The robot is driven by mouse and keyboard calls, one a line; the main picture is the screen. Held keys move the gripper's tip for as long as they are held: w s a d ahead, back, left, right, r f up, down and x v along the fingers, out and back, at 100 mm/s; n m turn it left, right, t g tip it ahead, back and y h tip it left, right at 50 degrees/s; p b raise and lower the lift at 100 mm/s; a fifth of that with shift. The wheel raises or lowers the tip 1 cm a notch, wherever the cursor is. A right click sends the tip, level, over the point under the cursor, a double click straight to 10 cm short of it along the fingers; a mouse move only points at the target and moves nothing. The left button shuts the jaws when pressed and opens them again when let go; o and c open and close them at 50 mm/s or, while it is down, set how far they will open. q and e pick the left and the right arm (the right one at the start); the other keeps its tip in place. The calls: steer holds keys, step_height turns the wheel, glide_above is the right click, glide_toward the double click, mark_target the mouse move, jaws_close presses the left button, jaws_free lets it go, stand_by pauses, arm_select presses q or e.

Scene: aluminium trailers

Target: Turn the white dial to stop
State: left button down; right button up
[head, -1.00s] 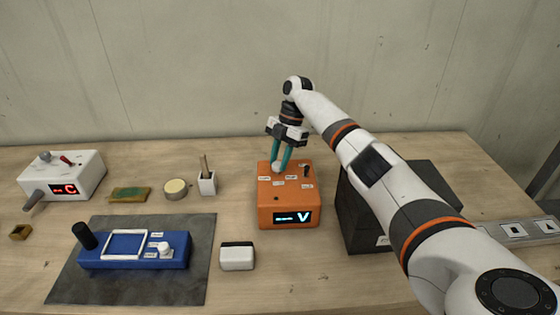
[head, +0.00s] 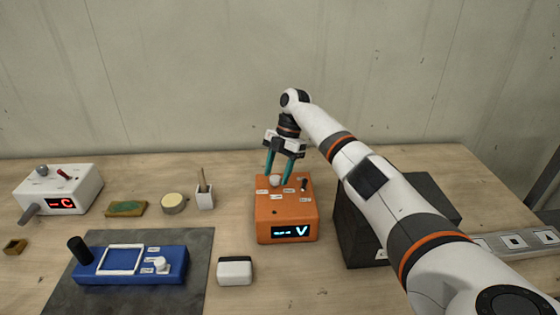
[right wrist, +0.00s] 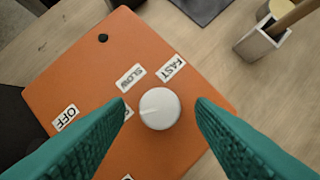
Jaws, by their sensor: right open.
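The white dial (right wrist: 160,108) is on top of the orange box (head: 287,212), and shows small in the head view (head: 276,181). In the right wrist view, labels FAST (right wrist: 173,68) and SLOW (right wrist: 131,77) lie around it. A third label left of the dial is mostly hidden by a finger; only an S-like letter shows. A faint mark on the dial points left, toward that label. My right gripper (head: 278,175) is open, its teal fingers on either side of the dial with gaps to it. My left gripper is not in view.
A black toggle (head: 304,184) stands on the box's right, near an OFF label (right wrist: 66,117). A dark box (head: 362,235) is close on the right. A white cup (head: 205,198), white block (head: 235,270) and blue device (head: 130,266) are left. A lit display (head: 292,232) faces front.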

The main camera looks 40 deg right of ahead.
steer(key=v, duration=1.1)
steer(key=shift+d+r, duration=0.2)
steer(key=shift+r, duration=0.15)
steer(key=shift+w, duration=0.1)
